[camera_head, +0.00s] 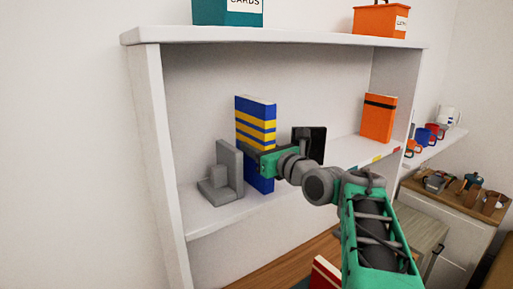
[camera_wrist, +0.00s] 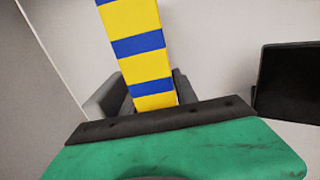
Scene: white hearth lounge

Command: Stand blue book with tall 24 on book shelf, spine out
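The blue book (camera_head: 256,112) has yellow stripes and stands upright at the shelf's left part, over the lower board. Its striped spine (camera_wrist: 140,45) faces my wrist camera. My gripper (camera_head: 263,160) reaches in from the right at about the book's middle height. In the wrist view dark fingers sit close against both sides of the book, so it appears held; their tips are largely hidden. Whether the book's bottom touches the board is hard to tell. The white book shelf (camera_head: 205,222) has a grey bookend (camera_head: 228,168) left of the book and a black bookend (camera_head: 316,142) right of it.
An orange book (camera_head: 378,118) stands farther right on the same board. A teal box (camera_head: 228,12) and an orange box (camera_head: 380,20) are on top. Mugs (camera_head: 432,131) and a cabinet (camera_head: 450,200) are at right.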

